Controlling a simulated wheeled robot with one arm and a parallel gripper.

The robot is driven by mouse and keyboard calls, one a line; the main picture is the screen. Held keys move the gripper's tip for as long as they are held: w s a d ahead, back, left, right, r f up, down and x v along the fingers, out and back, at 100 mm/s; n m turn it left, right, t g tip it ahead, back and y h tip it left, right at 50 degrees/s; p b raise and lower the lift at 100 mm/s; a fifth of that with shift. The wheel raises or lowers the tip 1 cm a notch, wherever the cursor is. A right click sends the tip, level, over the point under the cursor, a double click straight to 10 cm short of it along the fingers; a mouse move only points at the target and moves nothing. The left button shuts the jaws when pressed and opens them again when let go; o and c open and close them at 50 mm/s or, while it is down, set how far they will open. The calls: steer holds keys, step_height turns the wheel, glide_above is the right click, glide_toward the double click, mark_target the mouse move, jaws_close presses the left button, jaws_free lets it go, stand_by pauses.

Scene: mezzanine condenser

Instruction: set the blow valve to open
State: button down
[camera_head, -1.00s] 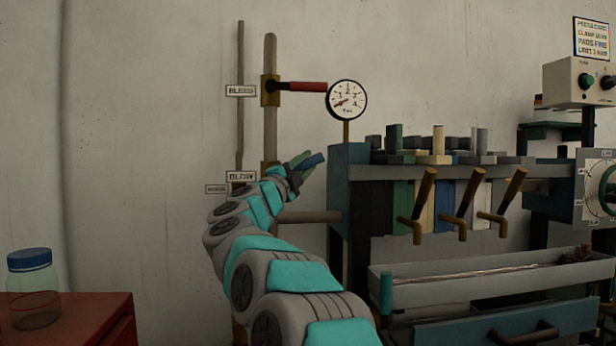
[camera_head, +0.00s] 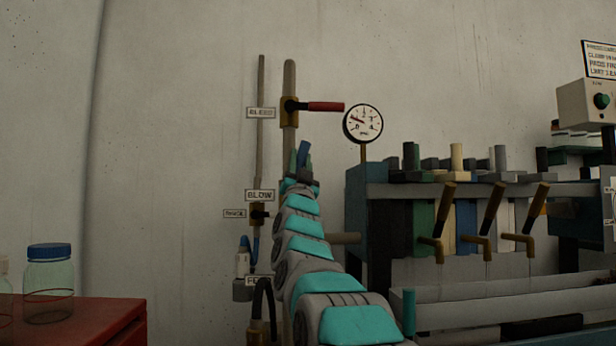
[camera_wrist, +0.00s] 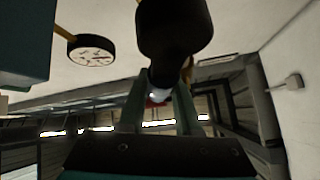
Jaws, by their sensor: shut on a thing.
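My arm hides the valve body and the handle's lower end. The BLOW label (camera_head: 259,195) is on the wall left of my wrist. In the wrist view my two fingers (camera_wrist: 160,100) stand on either side of a small pale and red patch. A large dark rounded shape (camera_wrist: 175,30) fills the upper middle there; I cannot tell what it is.
The bleed valve's red handle (camera_head: 326,106) sticks out to the right above my gripper. The gauge (camera_head: 363,123) is close on the right, its needle pointing upper left. Brass levers (camera_head: 490,210) stand further right. A jar (camera_head: 49,283) sits on a red cabinet (camera_head: 95,318).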

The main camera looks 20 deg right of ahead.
steer(key=shift+w+a+n+t+y+b, duration=0.1)
steer(key=shift+a+n+t+y+b, duration=0.15)
steer(key=shift+n+y, duration=0.45)
steer(key=shift+w+a+n+t+y+b, duration=0.1)
steer(key=shift+a+n+t+y+b, duration=0.2)
steer(key=shift+n+y, duration=0.4)
steer(key=shift+a+n+t+y+b, duration=0.15)
steer(key=shift+n+y+b, duration=0.2)
steer(key=shift+n+y, duration=0.35)
steer(key=shift+r, duration=0.1)
steer(key=c, duration=0.6)
jaws_free()
steer(key=shift+s, duration=0.1)
steer(key=v, duration=0.7)
steer(key=shift+s+f, duration=0.2)
steer(key=shift+f, duration=0.05)
